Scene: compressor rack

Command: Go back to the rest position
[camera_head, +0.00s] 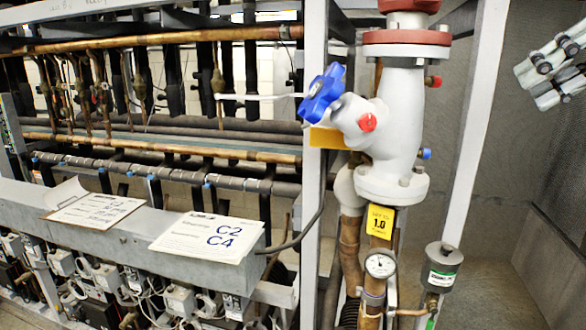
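My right gripper (534,86) is at the upper right edge of the head view, with silver fingers and black joints. Its two fingers point left and stand apart, with nothing seen between them. It hangs in front of the grey wall panel, to the right of the white valve body (395,120), and does not touch it. The rest of my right arm is cut off by the picture edge. My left gripper is not in view.
The valve has a blue handwheel (323,93) on its left. A gauge (380,264) and a grey cylinder (441,266) sit below. A rack post (314,150) stands left of the valve. Papers (208,238) lie on a grey beam (140,235). Space beside my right gripper looks clear.

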